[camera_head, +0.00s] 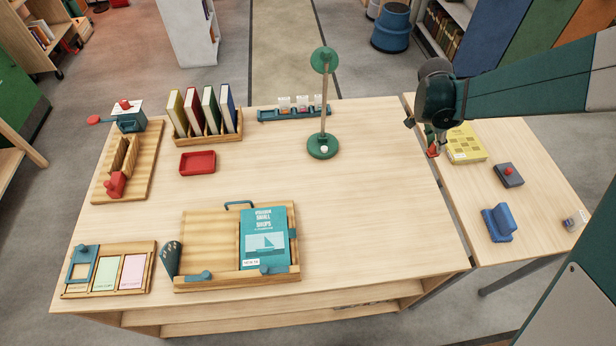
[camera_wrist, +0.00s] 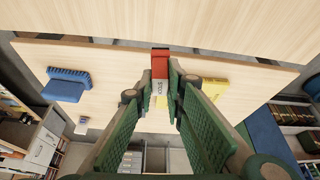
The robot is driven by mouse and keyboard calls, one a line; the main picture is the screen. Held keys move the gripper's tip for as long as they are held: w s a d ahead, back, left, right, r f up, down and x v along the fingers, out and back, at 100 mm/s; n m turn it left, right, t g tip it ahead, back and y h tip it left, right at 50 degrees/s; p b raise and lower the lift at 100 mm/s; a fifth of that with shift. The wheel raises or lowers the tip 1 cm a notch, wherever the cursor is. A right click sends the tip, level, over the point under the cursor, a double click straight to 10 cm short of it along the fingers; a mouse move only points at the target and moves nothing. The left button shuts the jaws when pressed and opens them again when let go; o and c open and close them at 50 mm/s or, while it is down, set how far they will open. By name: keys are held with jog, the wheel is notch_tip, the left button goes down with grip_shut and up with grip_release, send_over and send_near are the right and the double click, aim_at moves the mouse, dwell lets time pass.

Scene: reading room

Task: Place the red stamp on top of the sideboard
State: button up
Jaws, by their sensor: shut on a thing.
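The red stamp (camera_head: 432,152) is between the fingers of my gripper (camera_head: 437,146), which is shut on it. In the wrist view the red stamp (camera_wrist: 160,68) shows a red upper part and a pale lettered face between the fingertips (camera_wrist: 160,82). The sideboard (camera_head: 475,205) is the lower-right wooden table beside the main table. In the head view, my gripper and the stamp appear over its left edge, near the yellow book. I cannot tell whether the stamp touches the surface.
The main table (camera_head: 380,200) holds a green lamp (camera_head: 323,146) and several trays. The sideboard's near-left part is clear.

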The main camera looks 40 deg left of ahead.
jog(key=s+a+n, duration=0.1)
jog(key=s+a, duration=0.2)
jog(key=a, duration=0.3)
jog(key=s+a+n+y, duration=0.1)
jog(key=s+a, duration=0.2)
jog(key=a, duration=0.3)
jog(key=s+a+n, duration=0.1)
jog(key=s+a, duration=0.1)
jog(key=a, duration=0.4)
jog(key=r+n+t+y+p, duration=0.1)
jog(key=n+y, duration=0.1)
jog(key=n, duration=0.3)
send_over(280, 152)
notch_tip(280, 152, down, 6)
jog(key=shift+f+b, duration=0.15)
jog(key=shift+b, duration=0.2)
jog(key=shift+f, duration=1.85)
jog(key=shift+f+b, duration=0.2)
jog(key=shift+b, duration=0.2)
jog(key=o, duration=0.9)
